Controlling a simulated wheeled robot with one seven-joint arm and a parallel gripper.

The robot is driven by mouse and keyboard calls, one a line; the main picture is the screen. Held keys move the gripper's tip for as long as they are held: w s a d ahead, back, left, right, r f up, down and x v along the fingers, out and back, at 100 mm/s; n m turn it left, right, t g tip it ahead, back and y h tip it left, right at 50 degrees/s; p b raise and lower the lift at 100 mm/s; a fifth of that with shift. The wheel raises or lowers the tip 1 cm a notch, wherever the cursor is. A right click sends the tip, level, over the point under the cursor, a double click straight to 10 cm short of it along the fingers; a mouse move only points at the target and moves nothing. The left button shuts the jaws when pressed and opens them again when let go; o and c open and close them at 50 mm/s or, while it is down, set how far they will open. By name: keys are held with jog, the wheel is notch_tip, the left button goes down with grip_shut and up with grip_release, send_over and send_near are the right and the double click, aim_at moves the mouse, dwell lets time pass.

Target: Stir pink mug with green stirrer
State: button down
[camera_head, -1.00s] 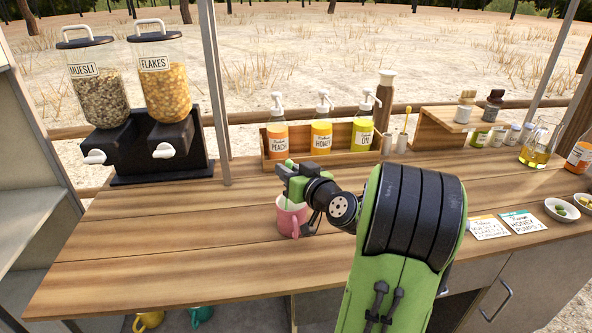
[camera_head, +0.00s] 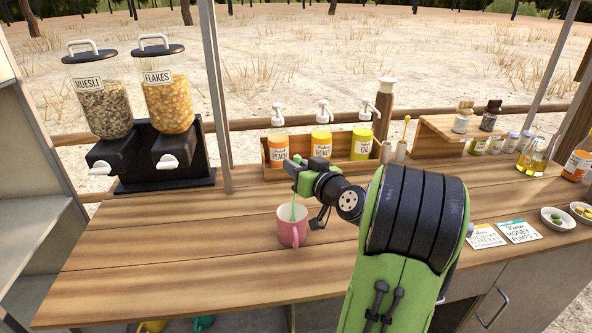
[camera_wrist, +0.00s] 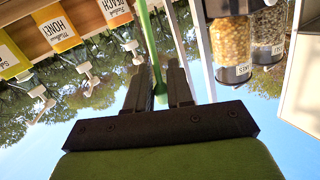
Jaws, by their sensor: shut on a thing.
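The pink mug (camera_head: 291,231) stands upright on the wooden counter, its handle toward me. My gripper (camera_head: 294,172) is above the mug and slightly to its right, shut on the green stirrer (camera_head: 293,212). The stirrer hangs down from the jaws, and its lower end is at the mug's opening; how deep it reaches inside is hidden by the mug wall. In the wrist view the stirrer (camera_wrist: 153,55) runs between the two fingers (camera_wrist: 160,92).
Pump bottles (camera_head: 321,144) stand in a wooden rack behind the mug. Muesli (camera_head: 103,110) and flakes (camera_head: 168,105) dispensers are at the left. Cards (camera_head: 519,231) and small bowls (camera_head: 557,217) lie at the right. The counter left of the mug is clear.

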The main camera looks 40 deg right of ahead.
jog(key=shift+w+d+r+p, duration=0.1)
jog(key=shift+d+r+p, duration=0.1)
jog(key=shift+r+p, duration=0.85)
jog(key=shift+w+d+r+p, duration=0.15)
jog(key=shift+r+p, duration=0.35)
jog(key=shift+r, duration=0.9)
jog(key=shift+r+p, duration=1.6)
jog(key=shift+r, duration=0.95)
jog(key=shift+f, duration=0.1)
